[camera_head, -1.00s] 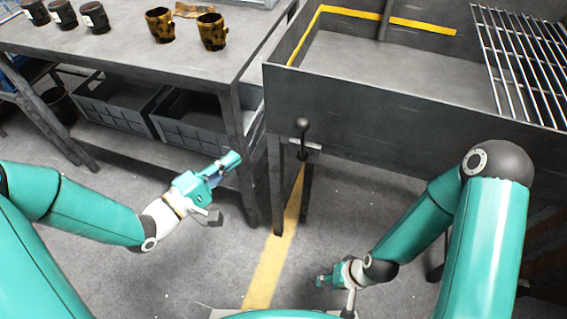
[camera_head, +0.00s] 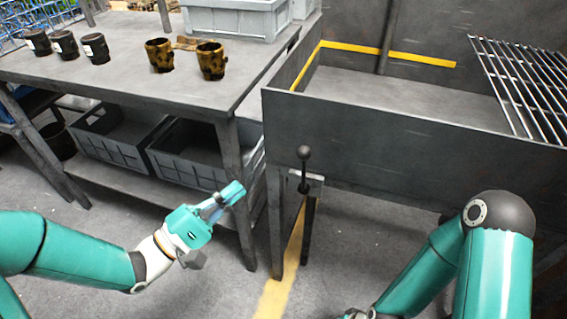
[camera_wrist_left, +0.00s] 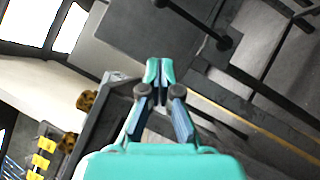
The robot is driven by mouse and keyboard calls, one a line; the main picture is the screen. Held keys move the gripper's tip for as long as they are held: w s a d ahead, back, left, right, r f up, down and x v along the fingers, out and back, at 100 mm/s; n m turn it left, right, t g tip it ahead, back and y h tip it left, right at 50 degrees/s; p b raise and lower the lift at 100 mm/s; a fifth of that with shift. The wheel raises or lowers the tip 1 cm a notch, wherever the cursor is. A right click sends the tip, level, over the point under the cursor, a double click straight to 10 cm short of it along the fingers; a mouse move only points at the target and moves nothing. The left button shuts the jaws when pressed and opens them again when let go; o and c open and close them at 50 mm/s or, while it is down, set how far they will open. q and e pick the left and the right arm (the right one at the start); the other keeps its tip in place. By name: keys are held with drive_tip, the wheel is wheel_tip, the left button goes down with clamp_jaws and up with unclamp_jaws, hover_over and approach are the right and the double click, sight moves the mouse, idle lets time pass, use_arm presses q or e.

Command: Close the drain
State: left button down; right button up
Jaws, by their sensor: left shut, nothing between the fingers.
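The drain lever (camera_head: 304,165) is a dark upright handle with a black ball knob, on a bracket at the front of the grey tank (camera_head: 400,125). A dark rod with a rounded end (camera_wrist_left: 225,42), likely this lever, shows in the left wrist view, ahead and to the right of the fingertips. My left gripper (camera_head: 233,190) is shut and empty, left of the lever and apart from it, in front of the table leg. Its fingertips (camera_wrist_left: 158,66) meet in the left wrist view. My right gripper is out of sight below the head view.
A metal table (camera_head: 130,85) at left holds dark cups and two yellow-brown cups (camera_head: 210,60). Grey crates (camera_head: 190,150) sit on its lower shelf. A wire rack (camera_head: 520,80) lies over the tank's right side. The floor between my arms is clear.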

sight(303, 174)
use_arm(q)
drive_tip(key=w+d+r+b, duration=0.1)
drive_tip(key=w+d+r, duration=0.2)
drive_tip(key=d, duration=0.6)
drive_tip(key=shift+w+d+r+b, duration=0.25)
drive_tip(key=shift+w+r+b, duration=0.15)
drive_tip(key=shift+w, duration=0.3)
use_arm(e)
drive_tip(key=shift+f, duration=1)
use_arm(q)
drive_tip(key=shift+d, duration=0.1)
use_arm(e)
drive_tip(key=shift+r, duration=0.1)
